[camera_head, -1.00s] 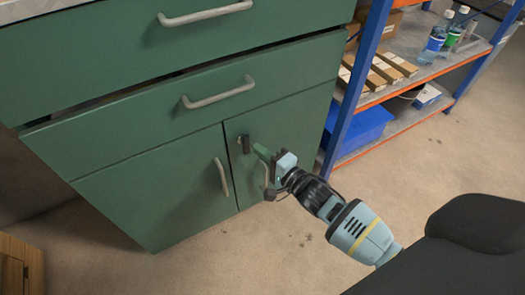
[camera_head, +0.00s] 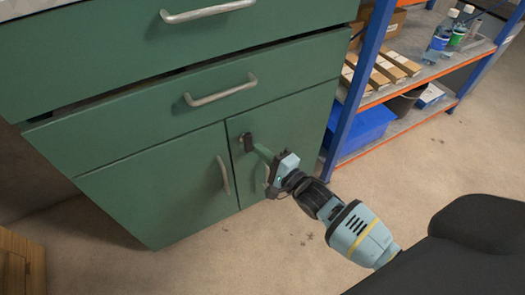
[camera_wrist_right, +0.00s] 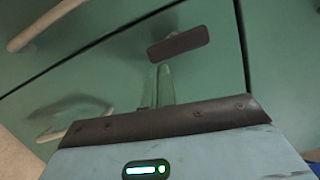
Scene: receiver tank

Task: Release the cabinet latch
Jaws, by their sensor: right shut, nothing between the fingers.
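The green cabinet (camera_head: 158,190) has two doors below its drawers. A small dark latch (camera_head: 247,142) sits near the upper left corner of the right door. In the right wrist view the latch (camera_wrist_right: 180,43) is a dark rounded bar, slightly tilted, just beyond the fingertips. My right gripper (camera_head: 261,152) is shut and empty, in front of the right door, with its fingers pointing at the latch. The fingers (camera_wrist_right: 158,80) show side by side in the right wrist view, just below the latch; I cannot tell whether they touch it. My left gripper is not in view.
The left door has a metal handle (camera_head: 223,175); the right door's handle (camera_head: 267,172) is partly hidden by my gripper. Drawer handles (camera_head: 220,90) stick out above. A blue-posted shelf (camera_head: 345,105) with a blue bin (camera_head: 358,127) stands at right. The floor in front is clear.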

